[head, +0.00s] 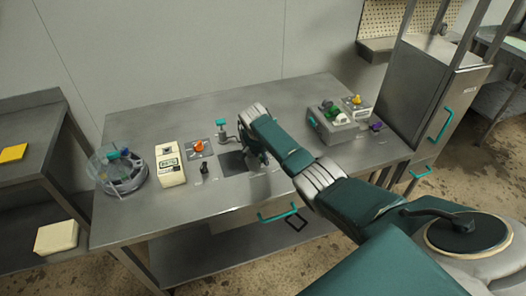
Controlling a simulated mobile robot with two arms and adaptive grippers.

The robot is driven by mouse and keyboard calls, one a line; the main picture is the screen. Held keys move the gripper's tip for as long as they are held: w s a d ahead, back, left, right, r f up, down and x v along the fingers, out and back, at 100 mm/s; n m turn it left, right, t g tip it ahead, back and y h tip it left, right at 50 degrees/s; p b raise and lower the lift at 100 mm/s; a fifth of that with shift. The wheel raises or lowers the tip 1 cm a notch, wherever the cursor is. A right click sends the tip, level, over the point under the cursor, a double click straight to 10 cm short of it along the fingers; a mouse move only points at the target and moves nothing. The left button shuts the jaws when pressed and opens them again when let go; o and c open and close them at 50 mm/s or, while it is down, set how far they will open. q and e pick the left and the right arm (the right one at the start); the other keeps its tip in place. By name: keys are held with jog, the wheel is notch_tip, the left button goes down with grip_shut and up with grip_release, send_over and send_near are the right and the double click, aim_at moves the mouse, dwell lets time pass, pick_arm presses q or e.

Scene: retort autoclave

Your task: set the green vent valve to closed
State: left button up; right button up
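The green valve handle (332,112) sits on top of a grey box (339,130) on the right part of the steel table. Its exact setting is too small to read. My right arm reaches in from the lower right across the table. My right gripper (262,158) is dark and points down over the table middle, left of the grey box and apart from the green handle. Its fingertips are partly hidden by the arm, so its opening is unclear. My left gripper is out of view.
A teal-topped fitting (221,122) stands just left of my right gripper. An orange knob (198,146), a cream box (170,165) and a round clear-lidded device (121,172) are farther left. Yellow (357,99) and purple (376,126) knobs flank the green handle. A steel cabinet (425,90) stands right.

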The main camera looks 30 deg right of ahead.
jog(key=v, duration=1.2)
